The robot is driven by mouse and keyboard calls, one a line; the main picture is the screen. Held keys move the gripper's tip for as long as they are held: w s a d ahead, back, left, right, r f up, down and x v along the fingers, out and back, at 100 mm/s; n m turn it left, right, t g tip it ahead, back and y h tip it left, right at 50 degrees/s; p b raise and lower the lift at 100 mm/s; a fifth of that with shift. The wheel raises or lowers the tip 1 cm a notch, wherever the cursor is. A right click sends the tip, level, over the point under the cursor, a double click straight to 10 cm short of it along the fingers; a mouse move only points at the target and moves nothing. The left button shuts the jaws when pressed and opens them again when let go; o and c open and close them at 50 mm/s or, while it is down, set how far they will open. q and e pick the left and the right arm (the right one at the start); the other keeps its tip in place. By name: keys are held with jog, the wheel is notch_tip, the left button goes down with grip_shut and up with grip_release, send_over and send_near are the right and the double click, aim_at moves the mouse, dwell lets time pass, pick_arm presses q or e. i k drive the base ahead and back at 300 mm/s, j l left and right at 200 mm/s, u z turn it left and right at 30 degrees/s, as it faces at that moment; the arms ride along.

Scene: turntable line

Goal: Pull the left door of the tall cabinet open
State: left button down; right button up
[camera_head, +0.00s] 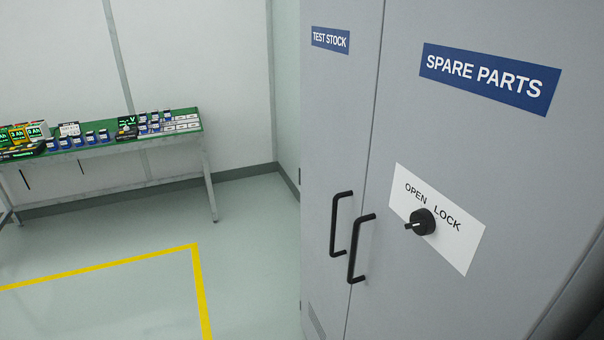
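The tall grey cabinet fills the right half of the head view. Its left door (335,130) carries a blue TEST STOCK label (330,40) and a black bar handle (335,225). Its right door (455,150) carries a blue SPARE PARTS label (490,78) and another black bar handle (353,250) close beside the first. A black knob (421,222) sits on a white OPEN/LOCK plate (455,245) on the right door; its pointer faces left. Both doors look shut, with a thin dark seam between them. Neither of my grippers is in view.
A green-topped table (110,137) with several small blue items, displays and boxes stands against the wall at the left. A yellow line (100,266) marks the floor. The floor (250,250) left of the cabinet is clear.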

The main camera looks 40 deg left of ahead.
aim_at(341, 40)
jog(key=u, duration=0.95)
jog(key=j, duration=0.25)
jog(key=i+z, duration=0.05)
